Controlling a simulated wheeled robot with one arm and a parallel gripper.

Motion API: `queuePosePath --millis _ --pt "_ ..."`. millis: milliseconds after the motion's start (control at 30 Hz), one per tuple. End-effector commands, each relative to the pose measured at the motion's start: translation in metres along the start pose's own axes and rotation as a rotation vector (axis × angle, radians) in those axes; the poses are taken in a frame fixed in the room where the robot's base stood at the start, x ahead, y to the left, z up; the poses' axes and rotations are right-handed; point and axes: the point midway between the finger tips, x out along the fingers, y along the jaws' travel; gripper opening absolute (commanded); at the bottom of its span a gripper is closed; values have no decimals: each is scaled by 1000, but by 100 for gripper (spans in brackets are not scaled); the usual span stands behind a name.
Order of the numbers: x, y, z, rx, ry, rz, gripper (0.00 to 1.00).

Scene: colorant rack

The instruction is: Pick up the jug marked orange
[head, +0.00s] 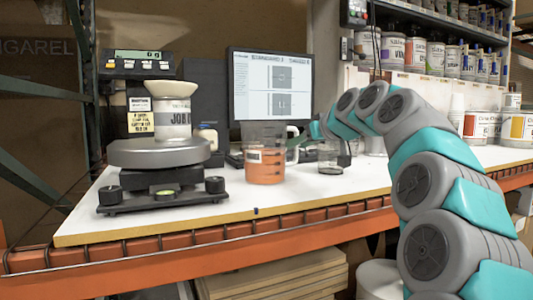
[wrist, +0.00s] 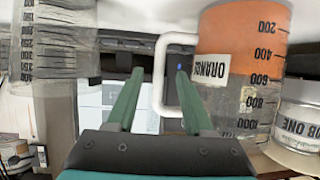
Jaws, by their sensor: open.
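The jug marked orange (head: 265,167) is a clear measuring jug with orange colorant in its lower part. It stands upright on the white worktop, left of my gripper (head: 306,139) in the head view. In the upside-down wrist view the jug (wrist: 240,60) fills the right side, with its "ORANGE" label and black scale readable. Its white handle (wrist: 160,75) shows between the two green fingers of my gripper (wrist: 157,88). The fingers are apart and not closed on the handle. I cannot tell whether either finger touches it.
A short clear jug (head: 329,158) stands right of my gripper. Shelves of paint tins (head: 415,54) are at the back right.

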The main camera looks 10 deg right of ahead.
Motion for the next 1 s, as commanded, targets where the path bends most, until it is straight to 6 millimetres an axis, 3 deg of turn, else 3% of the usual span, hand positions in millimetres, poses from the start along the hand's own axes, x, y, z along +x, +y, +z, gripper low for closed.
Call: queuePosePath --millis 500,733,1000 --pt "51 2 -5 1 -2 0 52" --pt "52 2 -6 0 0 0 52" --pt "52 2 -6 0 0 0 24"
